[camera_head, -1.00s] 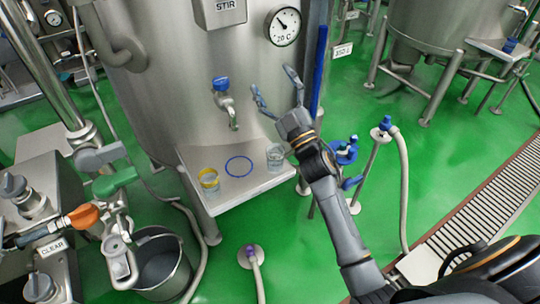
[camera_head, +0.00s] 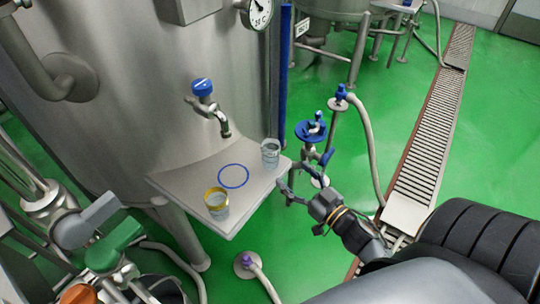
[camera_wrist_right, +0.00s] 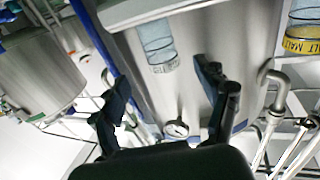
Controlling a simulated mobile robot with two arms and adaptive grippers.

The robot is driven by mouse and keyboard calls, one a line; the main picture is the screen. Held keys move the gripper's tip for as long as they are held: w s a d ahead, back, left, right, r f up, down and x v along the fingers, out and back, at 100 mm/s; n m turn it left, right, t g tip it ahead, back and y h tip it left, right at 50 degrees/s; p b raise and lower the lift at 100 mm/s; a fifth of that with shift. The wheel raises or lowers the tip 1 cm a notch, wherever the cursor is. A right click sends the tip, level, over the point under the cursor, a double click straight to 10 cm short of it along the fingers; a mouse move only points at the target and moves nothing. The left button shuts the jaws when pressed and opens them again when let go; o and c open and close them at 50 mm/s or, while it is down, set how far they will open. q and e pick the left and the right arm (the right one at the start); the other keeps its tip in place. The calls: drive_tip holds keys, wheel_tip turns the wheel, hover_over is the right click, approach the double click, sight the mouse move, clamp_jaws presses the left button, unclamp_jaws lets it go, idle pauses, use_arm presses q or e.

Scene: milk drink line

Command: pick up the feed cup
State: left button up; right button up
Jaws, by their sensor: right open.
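Two small cups stand on the steel shelf (camera_head: 236,212) under the tap. A clear cup (camera_head: 270,152) is at the shelf's right rear corner, and a cup with a yellow band (camera_head: 216,203) is at the front left. I cannot tell which one is the feed cup. My right gripper (camera_head: 306,174) is open and empty, just right of the shelf edge and apart from the clear cup. In the right wrist view, the clear cup (camera_wrist_right: 158,45) shows beyond and between the open fingers, and the yellow-banded cup (camera_wrist_right: 304,25) is at the upper right. My left gripper is not in view.
The tap with a blue knob (camera_head: 203,88) hangs above the shelf, and a blue ring (camera_head: 233,176) marks it. A blue-handled valve post (camera_head: 311,130) stands close behind my right gripper. Green and grey valve handles (camera_head: 112,245) crowd the lower left.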

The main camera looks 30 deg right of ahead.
sight(276, 158)
drive_tip(key=w, duration=0.3)
drive_tip(key=shift+w+a, duration=0.3)
drive_tip(key=shift+w, duration=0.1)
drive_tip(key=shift+w+r, duration=0.15)
drive_tip(key=shift+w, duration=0.4)
drive_tip(key=w+p, duration=0.1)
drive_tip(key=w, duration=0.3)
drive_tip(key=shift+w+a, duration=0.1)
drive_tip(key=shift+w, duration=0.05)
drive_tip(key=shift+c, duration=0.4)
drive_tip(key=c, duration=1.1)
drive_tip(key=shift+c, duration=0.6)
